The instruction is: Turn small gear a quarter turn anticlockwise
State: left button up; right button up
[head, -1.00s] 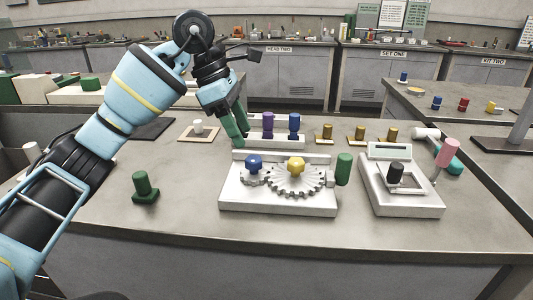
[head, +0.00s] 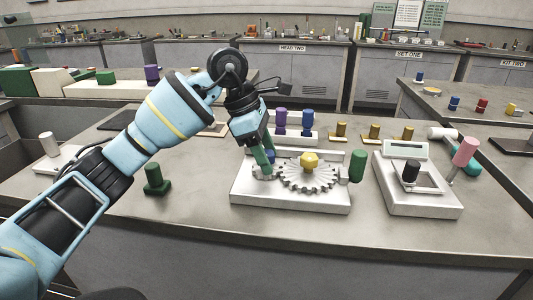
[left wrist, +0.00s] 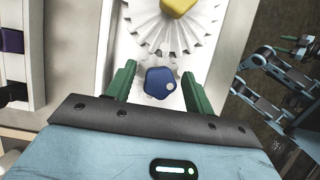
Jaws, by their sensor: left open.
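The small gear has a blue knob (left wrist: 160,80); in the head view the knob (head: 269,154) is largely hidden by my gripper. My left gripper (head: 264,168) is open and points down over the left part of the white gear plate (head: 290,200). In the left wrist view its green fingers (left wrist: 158,88) stand either side of the blue knob, with gaps showing. The large toothed gear (head: 307,178) with a yellow knob (head: 310,160) lies to the right. Part of my right arm (left wrist: 280,80) shows at the right of the left wrist view, too small to read its fingers.
A green handle (head: 357,166) stands at the plate's right end. Purple and blue pegs (head: 307,123) stand behind it. The front bench strip is clear.

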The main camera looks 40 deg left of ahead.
pick_arm(q)
jog(key=c, duration=1)
jog(key=shift+r+n+p, duration=0.25)
jog(key=shift+n+p, duration=0.65)
jog(key=shift+p, duration=0.25)
jog(key=n+t+y+p, duration=0.1)
jog(key=n+p, duration=0.1)
jog(key=shift+n, duration=0.3)
jog(key=n+t+y+p, duration=0.1)
jog(key=n+p, duration=0.2)
jog(key=shift+n, duration=0.3)
jog(key=n+y+p, duration=0.1)
jog(key=n+p, duration=0.1)
jog(key=shift+n, duration=0.4)
jog(key=n+y+p, duration=0.2)
jog(key=n, duration=0.2)
jog(key=shift+n+y+p, duration=0.5)
jog(key=shift+n+p, duration=0.25)
jog(key=shift+n, duration=0.45)
pick_arm(e)
notch_tip(320, 180, up, 11)
jog(key=s, duration=0.1)
jog(key=shift+a+f, duration=0.15)
jog(key=shift+a, duration=0.05)
pick_arm(q)
jog(key=shift+f+n, duration=0.1)
jog(key=shift+n, duration=0.2)
